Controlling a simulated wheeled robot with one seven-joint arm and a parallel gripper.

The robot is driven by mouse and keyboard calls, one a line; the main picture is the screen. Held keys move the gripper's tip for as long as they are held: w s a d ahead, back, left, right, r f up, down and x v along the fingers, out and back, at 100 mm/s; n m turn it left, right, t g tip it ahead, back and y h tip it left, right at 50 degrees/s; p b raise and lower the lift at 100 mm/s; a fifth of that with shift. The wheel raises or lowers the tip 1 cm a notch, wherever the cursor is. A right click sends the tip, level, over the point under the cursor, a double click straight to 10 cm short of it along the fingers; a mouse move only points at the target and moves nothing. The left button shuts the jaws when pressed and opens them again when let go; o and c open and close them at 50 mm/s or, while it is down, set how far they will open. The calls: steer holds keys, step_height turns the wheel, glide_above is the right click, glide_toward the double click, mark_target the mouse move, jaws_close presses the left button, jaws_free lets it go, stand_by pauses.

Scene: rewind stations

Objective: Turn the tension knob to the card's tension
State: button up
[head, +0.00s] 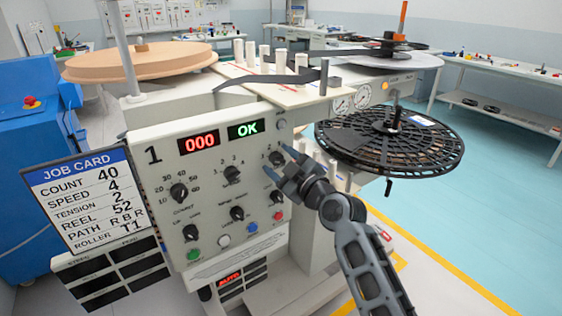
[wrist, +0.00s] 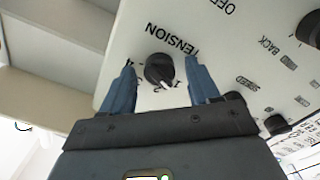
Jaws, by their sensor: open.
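The job card (head: 85,200) at the left of the panel reads Count 40, Speed 4, Tension 2, Reel 52, Path R B R, Roller T1. The black tension knob (wrist: 158,69) shows in the wrist view beside the upside-down word TENSION. Its white pointer mark faces the lower right, toward my gripper; the scale numbers are partly hidden, so I cannot tell its setting. My gripper (wrist: 163,84) is open, with one blue finger on each side of the knob and gaps between. In the head view my gripper (head: 280,163) is at the panel's right edge, by that knob.
The control panel (head: 210,150) shows red 000 and green OK. It carries the count knob (head: 179,192), the speed knob (head: 232,174), other knobs and coloured buttons. A black spoked reel (head: 388,142) stands right of my gripper. A blue cabinet (head: 35,150) is at left.

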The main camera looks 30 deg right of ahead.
steer(key=shift+c, duration=0.3)
steer(key=c, duration=1)
steer(key=shift+m, duration=0.5)
steer(key=m+b, duration=0.1)
steer(key=m, duration=0.2)
steer(key=shift+m, duration=0.3)
steer(key=shift+d+m, duration=0.1)
steer(key=shift+m, duration=2)
steer(key=o, duration=1.1)
steer(key=shift+c, duration=0.2)
